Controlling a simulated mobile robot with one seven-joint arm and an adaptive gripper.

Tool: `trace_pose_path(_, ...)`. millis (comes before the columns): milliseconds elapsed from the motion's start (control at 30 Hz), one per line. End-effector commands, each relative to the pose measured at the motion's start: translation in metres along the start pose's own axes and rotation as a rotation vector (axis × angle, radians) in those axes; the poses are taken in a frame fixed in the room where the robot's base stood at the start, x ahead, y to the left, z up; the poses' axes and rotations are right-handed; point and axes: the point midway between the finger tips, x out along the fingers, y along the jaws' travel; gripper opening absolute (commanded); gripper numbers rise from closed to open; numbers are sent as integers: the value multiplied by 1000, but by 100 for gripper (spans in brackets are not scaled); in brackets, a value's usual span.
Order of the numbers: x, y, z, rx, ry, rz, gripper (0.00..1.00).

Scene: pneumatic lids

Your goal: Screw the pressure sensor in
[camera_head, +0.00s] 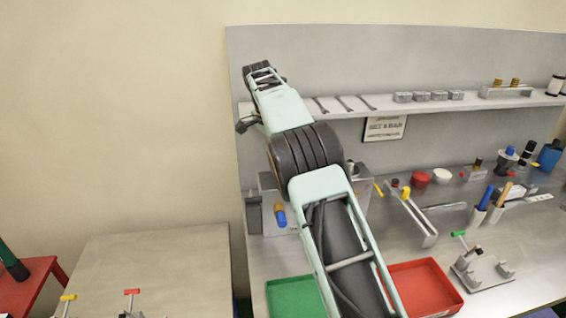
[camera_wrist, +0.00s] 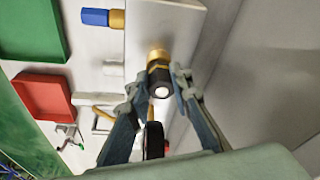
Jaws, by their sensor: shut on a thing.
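In the wrist view, the pressure sensor (camera_wrist: 160,77) is a short black cylinder with yellow bands, a pale round end and a brass end. My gripper (camera_wrist: 158,82) has one finger on each side of it and is shut on it. The brass end points at the face of the pale grey block (camera_wrist: 172,22) and appears to meet it. I cannot tell how deep it sits. In the head view, my arm covers much of the grey block (camera_head: 271,192); my fingers and the sensor cannot be made out there.
A blue and brass fitting (camera_wrist: 100,18) sticks out from the block, also visible in the head view (camera_head: 281,215). A green tray (camera_head: 293,297) and a red tray (camera_head: 424,288) lie in front. A shelf (camera_head: 385,104) runs behind. Several tools and parts stand on the right.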

Motion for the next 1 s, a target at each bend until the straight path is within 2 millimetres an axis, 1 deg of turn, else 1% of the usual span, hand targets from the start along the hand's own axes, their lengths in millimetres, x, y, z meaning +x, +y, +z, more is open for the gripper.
trace_pose_path(133,0,-2,-2,120,5,26,0)
trace_pose_path(300,-1,-3,-2,205,3,46,0)
trace_pose_path(433,-1,-2,-2,234,3,55,0)
trace_pose_path(667,-1,-2,-1,236,3,56,0)
trace_pose_path(700,-1,-2,-1,235,3,56,23)
trace_pose_path(867,-1,-2,-1,234,2,57,40)
trace_pose_path(1000,0,-2,0,233,1,58,40)
